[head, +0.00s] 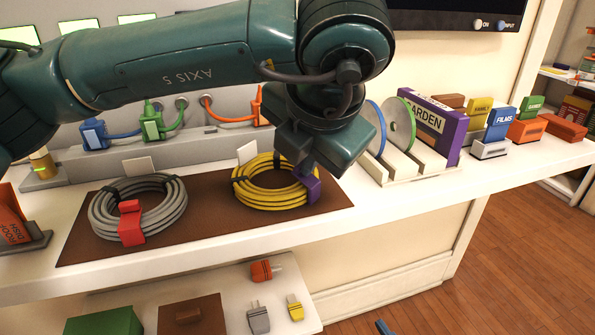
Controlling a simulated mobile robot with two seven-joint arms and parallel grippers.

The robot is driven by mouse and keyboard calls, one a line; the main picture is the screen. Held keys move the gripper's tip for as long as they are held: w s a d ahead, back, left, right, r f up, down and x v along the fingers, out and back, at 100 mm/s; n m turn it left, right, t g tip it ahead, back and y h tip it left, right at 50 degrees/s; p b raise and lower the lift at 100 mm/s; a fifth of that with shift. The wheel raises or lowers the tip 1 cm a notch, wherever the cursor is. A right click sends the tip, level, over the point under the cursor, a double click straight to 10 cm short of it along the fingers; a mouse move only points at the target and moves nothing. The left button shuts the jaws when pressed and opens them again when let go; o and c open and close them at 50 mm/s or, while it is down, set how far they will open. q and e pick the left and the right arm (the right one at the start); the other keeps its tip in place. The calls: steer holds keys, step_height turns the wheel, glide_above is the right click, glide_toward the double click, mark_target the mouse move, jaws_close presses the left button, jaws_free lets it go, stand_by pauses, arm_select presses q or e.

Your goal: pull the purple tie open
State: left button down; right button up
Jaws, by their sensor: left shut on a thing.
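The purple tie (313,187) sits on the right side of a yellow cable coil (262,199), which lies on a brown mat (227,227). My left gripper (306,172) points down at the tie from above and is shut on its upper part. The gripper body hides the top of the tie, so I cannot tell how far it is open. A grey cable coil (106,224) with a red tie (131,224) lies to the left on the same mat. My right gripper is not in view.
Blue (95,134) and green (151,122) plugs stand behind the coils. A rack with discs (399,127) and a purple "GARDEN" box (452,132) stand to the right. A lower shelf (290,275) holds several plugs. The counter's front edge is clear.

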arm_select(q)
steer(key=shift+s+d+f+m+t+y+b, duration=0.1)
steer(key=shift+s+d+m+t+y+b, duration=0.15)
steer(key=shift+t+y+b, duration=0.3)
steer(key=shift+s+d+f+m+t+y+b, duration=0.1)
steer(key=shift+d+t+y+b, duration=0.25)
steer(key=shift+y+b, duration=0.25)
steer(key=t+y+b, duration=0.1)
steer(key=d+t+y+b, duration=0.1)
steer(key=shift+s+m+y+b, duration=0.25)
steer(key=shift+s+m+b, duration=0.05)
steer(key=shift+s+m, duration=0.1)
steer(key=t+y+b, duration=0.1)
steer(key=d+m+t+y+b, duration=0.1)
steer(key=shift+s+f+t, duration=0.3)
steer(key=shift+s+f, duration=0.05)
steer(key=shift+s+d+f+t+y+b, duration=0.1)
steer(key=shift+d+t+y+b, duration=0.05)
steer(key=shift+t+y+b, duration=0.35)
steer(key=shift+s+d+f+m+t+b, duration=0.1)
steer(key=shift+f+m+t+b, duration=0.05)
steer(key=shift+m+t+b, duration=0.25)
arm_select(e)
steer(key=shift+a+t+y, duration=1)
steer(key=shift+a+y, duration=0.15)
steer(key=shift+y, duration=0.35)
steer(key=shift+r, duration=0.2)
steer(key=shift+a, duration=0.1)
